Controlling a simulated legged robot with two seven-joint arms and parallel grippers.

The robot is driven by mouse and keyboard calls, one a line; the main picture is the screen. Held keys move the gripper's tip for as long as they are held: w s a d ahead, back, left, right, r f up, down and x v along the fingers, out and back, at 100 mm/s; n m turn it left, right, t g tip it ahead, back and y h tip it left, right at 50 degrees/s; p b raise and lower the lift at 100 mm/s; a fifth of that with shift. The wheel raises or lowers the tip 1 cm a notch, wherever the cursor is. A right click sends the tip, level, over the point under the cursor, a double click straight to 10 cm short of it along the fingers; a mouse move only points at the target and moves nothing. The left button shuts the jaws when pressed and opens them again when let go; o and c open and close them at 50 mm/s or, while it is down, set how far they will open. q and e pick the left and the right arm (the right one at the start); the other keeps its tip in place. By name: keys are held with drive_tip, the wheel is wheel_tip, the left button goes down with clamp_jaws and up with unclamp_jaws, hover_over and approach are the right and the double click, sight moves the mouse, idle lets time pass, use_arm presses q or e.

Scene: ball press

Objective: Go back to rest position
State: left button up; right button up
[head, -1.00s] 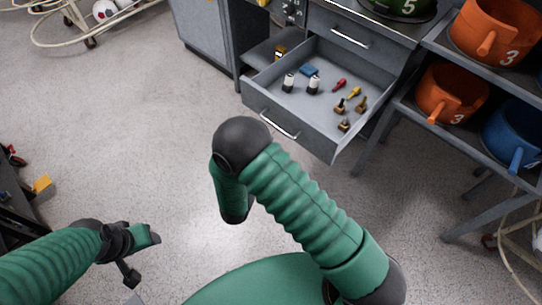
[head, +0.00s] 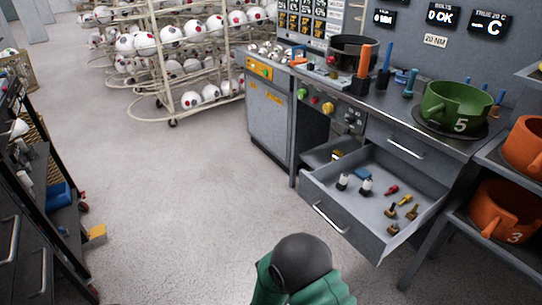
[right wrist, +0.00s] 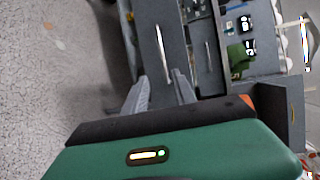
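My right arm's dark elbow joint and green sleeve (head: 300,268) show at the bottom of the head view; its gripper is outside that view. In the right wrist view my right gripper (right wrist: 162,88) has its two grey fingers apart, with nothing seen between them. A grey drawer front with a long handle (right wrist: 162,55) lies beyond the fingertips; I cannot tell the distance. My left gripper is in neither current view.
An open drawer (head: 345,222) holding small parts juts from the workbench. A green pot (head: 455,108) stands on the bench; orange pots (head: 497,212) sit on a shelf at right. Ball racks (head: 185,60) stand behind, dark shelving (head: 40,190) at left. The middle floor is clear.

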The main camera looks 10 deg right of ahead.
drive_tip(key=a+r+n+g+y, duration=0.25)
drive_tip(key=a+n+y, duration=0.35)
drive_tip(key=n+y, duration=0.5)
drive_tip(key=s+d+r+n+g, duration=0.1)
drive_tip(key=s+d+n+g, duration=0.15)
drive_tip(key=s+n, duration=0.65)
drive_tip(key=s+d+r+n+g, duration=0.2)
drive_tip(key=s+n+g, duration=0.2)
drive_tip(key=s+n, duration=0.55)
use_arm(q)
drive_tip(key=w+p+v, duration=0.2)
drive_tip(key=p+v, duration=0.7)
drive_tip(key=p, duration=0.1)
drive_tip(key=w+r+p+v, duration=0.1)
drive_tip(key=w+p+v, duration=0.1)
drive_tip(key=p+v, duration=0.8)
drive_tip(key=shift+a+r, duration=0.2)
drive_tip(key=shift+r, duration=0.05)
use_arm(e)
wheel_tip(320, 180, up, 19)
drive_tip(key=s+m, duration=0.2)
drive_tip(key=shift+s+a+r, duration=0.2)
drive_tip(key=shift+s, duration=0.15)
use_arm(q)
drive_tip(key=shift+w+f, duration=0.1)
drive_tip(key=shift+w, duration=0.05)
drive_tip(key=shift+c, duration=0.4)
